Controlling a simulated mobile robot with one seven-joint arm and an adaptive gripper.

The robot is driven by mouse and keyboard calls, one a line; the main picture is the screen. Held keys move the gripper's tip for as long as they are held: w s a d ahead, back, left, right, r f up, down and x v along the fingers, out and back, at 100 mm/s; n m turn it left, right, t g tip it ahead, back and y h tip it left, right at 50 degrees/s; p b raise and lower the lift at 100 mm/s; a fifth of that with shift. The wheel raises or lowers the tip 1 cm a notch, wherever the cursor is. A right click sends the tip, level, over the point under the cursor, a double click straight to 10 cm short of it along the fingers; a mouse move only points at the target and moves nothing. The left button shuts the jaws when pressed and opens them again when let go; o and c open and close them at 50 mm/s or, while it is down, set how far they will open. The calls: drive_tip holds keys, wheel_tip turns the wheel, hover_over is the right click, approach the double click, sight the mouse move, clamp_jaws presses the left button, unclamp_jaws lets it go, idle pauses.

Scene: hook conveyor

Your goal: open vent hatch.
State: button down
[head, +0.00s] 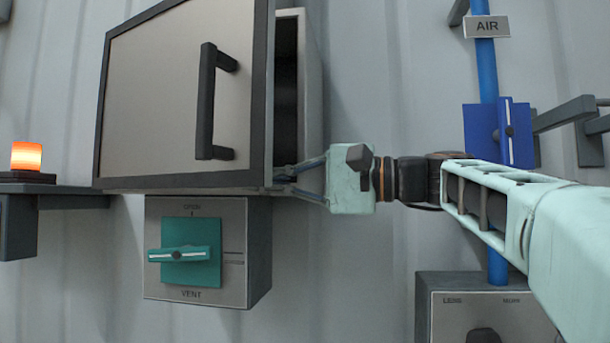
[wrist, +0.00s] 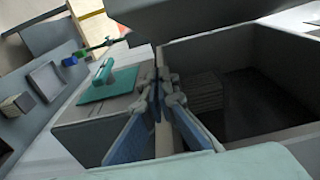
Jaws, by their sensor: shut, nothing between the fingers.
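The vent hatch door (head: 160,95) is a grey panel with a dark frame and a black bar handle (head: 207,100). It stands partly open, with a dark gap on its right between it and the hatch box (head: 311,90). My gripper (head: 278,180) is shut and empty at the door's lower right corner, by the gap. In the wrist view the closed fingers (wrist: 158,88) are at the box's rim, with the dark door edge (wrist: 185,15) above and the open box interior (wrist: 255,95) to the right. I cannot tell whether they touch the door.
Below the hatch is a vent switch box (head: 258,260) with a green knob (head: 185,254), its handle horizontal. An orange lamp (head: 26,156) sits on a left shelf.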

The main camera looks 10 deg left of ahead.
sight(238, 180)
drive_tip(key=shift+s+a, duration=0.3)
drive_tip(key=shift+s, duration=0.3)
drive_tip(key=shift+s+a, duration=0.3)
drive_tip(key=shift+s, duration=0.3)
drive_tip(key=shift+s+a, duration=0.3)
drive_tip(key=shift+s, duration=0.3)
drive_tip(key=shift+s, duration=0.15)
